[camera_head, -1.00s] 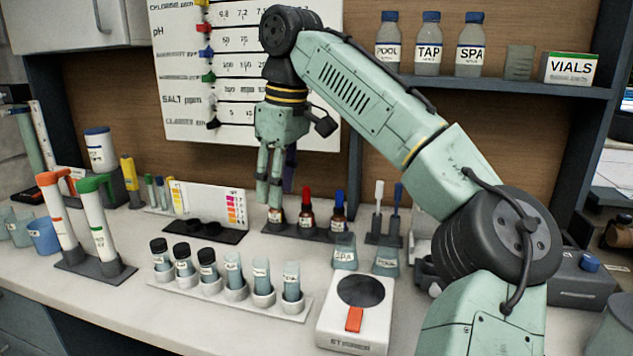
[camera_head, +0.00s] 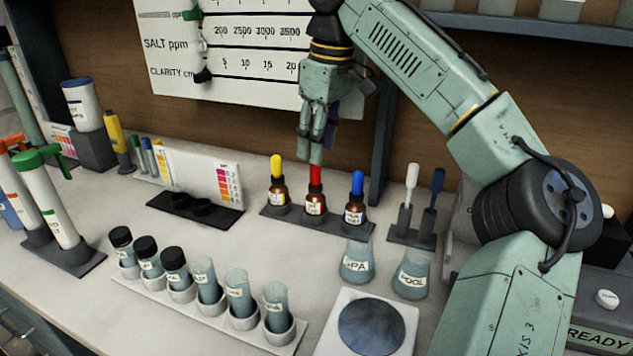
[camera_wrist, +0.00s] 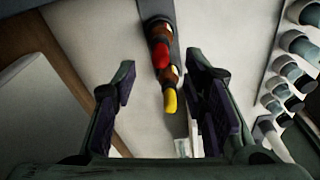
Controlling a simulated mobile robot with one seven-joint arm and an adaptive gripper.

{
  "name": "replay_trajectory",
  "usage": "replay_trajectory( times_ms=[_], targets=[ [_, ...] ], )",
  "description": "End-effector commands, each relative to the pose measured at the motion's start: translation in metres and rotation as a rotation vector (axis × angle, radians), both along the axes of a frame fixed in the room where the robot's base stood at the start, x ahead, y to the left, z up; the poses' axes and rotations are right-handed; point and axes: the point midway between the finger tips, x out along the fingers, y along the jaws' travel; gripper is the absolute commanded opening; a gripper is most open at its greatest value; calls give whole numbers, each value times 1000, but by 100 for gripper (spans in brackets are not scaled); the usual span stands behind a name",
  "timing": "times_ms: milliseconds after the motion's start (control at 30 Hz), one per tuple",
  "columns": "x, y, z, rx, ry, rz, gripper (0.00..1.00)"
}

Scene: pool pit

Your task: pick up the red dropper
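The red dropper (camera_head: 316,192) is a brown bottle with a white label and a red bulb, upright in the middle of a dark rack (camera_head: 337,232). A yellow-bulbed dropper (camera_head: 278,185) stands left of it and a blue-bulbed one (camera_head: 355,199) right of it. My gripper (camera_head: 315,152) hangs fingers down, its tips just over the red bulb in the head view. In the wrist view my gripper (camera_wrist: 163,100) is open and empty. The red bulb (camera_wrist: 160,55) lies slightly beyond the gap; the yellow bulb (camera_wrist: 170,101) shows between the fingers. The exact height gap is unclear.
Two labelled beakers (camera_head: 357,262) stand in front of the rack, and a stand with two stirrers (camera_head: 411,205) is to its right. A vial rack (camera_head: 205,300) and a scale (camera_head: 370,325) are nearer. A chart board (camera_head: 250,50) hangs behind. Bare counter lies left of the beakers.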

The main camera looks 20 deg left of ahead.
Motion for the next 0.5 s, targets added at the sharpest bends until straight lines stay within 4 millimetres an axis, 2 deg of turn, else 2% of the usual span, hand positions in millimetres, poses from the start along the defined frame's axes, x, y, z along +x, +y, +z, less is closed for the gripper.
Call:
replay_trajectory(
  times_ms=[167, 500],
  targets=[
    [0, 2, -13, 1, 0, 1, 40],
    [0, 10, -56, 2, -1, 1, 40]
  ],
)
